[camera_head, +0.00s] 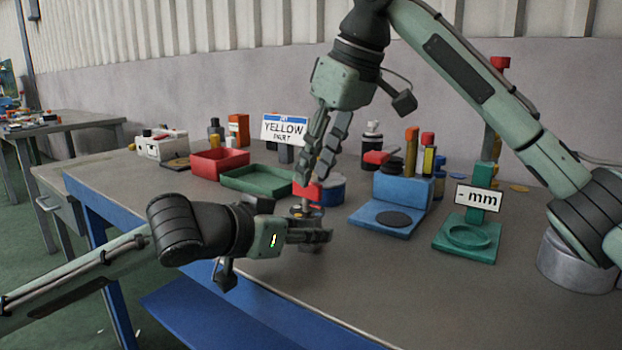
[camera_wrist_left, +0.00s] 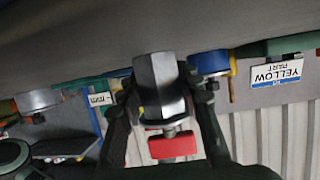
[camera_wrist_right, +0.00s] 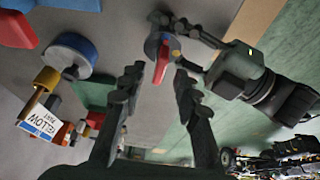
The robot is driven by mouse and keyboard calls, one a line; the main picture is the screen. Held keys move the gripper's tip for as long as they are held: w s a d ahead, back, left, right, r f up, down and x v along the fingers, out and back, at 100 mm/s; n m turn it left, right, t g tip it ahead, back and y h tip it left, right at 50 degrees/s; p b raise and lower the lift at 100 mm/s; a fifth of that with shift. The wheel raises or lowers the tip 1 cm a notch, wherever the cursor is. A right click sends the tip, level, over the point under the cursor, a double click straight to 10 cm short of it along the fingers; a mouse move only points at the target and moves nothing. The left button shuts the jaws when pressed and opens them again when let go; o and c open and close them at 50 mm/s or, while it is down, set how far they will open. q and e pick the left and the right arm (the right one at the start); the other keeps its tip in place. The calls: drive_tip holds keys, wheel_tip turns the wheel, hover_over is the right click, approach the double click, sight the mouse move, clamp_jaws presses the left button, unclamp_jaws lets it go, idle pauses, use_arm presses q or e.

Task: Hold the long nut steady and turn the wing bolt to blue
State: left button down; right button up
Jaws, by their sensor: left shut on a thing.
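The long nut is a grey hexagonal piece (camera_wrist_left: 160,82), held between the two fingers of my left gripper (camera_wrist_left: 162,100). In the head view my left gripper (camera_head: 318,232) is low over the table's front edge, shut on the nut. The wing bolt has a red flat wing (camera_head: 307,190) at the nut's upper end; it also shows in the left wrist view (camera_wrist_left: 172,146) and the right wrist view (camera_wrist_right: 161,62). My right gripper (camera_head: 318,172) points down just above the wing. In the right wrist view its fingers (camera_wrist_right: 158,88) are apart, with nothing gripped between them.
A blue stand (camera_head: 395,198) with a black disc and a green stand (camera_head: 468,235) with a "- mm" sign (camera_head: 478,198) are to the right. The front right tabletop is clear.

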drive_tip(key=v, duration=0.9)
use_arm(q)
drive_tip(key=c, duration=1)
unclamp_jaws()
